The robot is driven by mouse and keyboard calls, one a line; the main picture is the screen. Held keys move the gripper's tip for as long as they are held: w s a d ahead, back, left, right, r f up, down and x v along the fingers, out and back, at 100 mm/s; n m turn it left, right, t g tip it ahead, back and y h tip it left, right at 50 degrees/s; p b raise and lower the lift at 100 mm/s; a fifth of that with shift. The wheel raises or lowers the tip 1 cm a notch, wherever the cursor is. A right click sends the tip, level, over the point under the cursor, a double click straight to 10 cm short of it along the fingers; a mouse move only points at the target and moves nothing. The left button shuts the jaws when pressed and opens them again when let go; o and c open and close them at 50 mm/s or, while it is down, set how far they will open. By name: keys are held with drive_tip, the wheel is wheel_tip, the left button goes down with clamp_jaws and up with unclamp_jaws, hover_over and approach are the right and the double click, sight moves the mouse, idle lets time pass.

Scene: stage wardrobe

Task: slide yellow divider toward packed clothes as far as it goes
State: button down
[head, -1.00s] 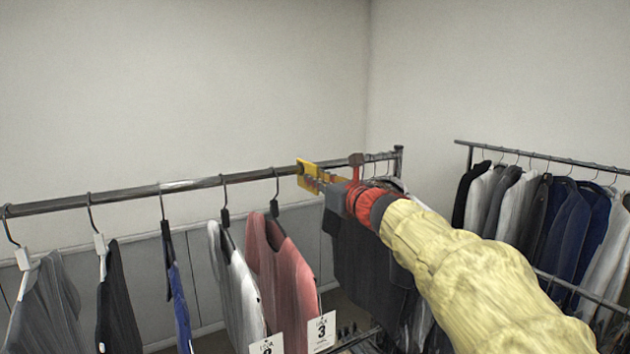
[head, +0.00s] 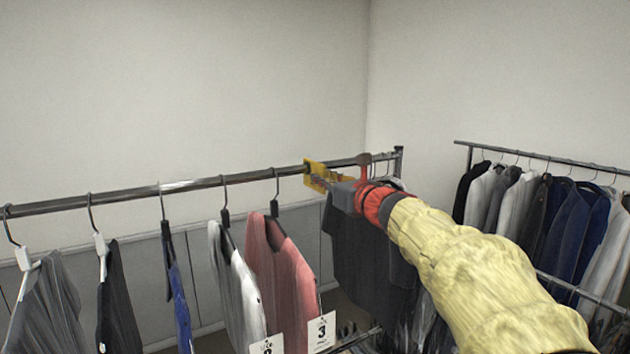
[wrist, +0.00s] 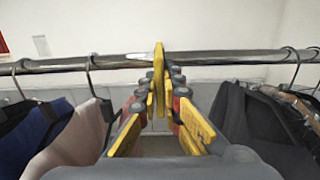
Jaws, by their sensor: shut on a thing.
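The yellow divider (head: 312,172) sits on the front rail, right of the pink garment. In the wrist view the divider (wrist: 158,66) stands upright around the rail. My gripper (head: 332,181) is shut on it; in the wrist view the fingers (wrist: 160,100) close from both sides just below the rail. The packed clothes (head: 360,250) are dark garments at the rail's right end, partly hidden behind my gripper and arm. In the wrist view dark clothes (wrist: 245,115) hang right of the divider, with bare rail between it and the nearest visible hook.
The front rail (head: 140,192) carries spaced garments left of the divider, among them a pink one (head: 280,260) with a tag numbered 3. The rail ends at a post (head: 398,162). A second rack of jackets (head: 540,210) stands at right.

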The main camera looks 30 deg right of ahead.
drive_tip(key=d+p, duration=0.1)
drive_tip(key=d, duration=1.3)
drive_tip(key=shift+w+d+p, duration=0.15)
drive_tip(key=shift+w+p, duration=0.05)
drive_tip(key=shift+p, duration=0.1)
drive_tip(key=c, duration=2.4)
unclamp_jaws()
drive_tip(key=o, duration=0.4)
drive_tip(key=shift+d, duration=0.2)
drive_tip(key=shift+c, duration=0.2)
drive_tip(key=shift+o, duration=0.4)
drive_tip(key=shift+a, duration=0.1)
drive_tip(key=s, duration=1.2)
drive_tip(key=shift+d, duration=0.2)
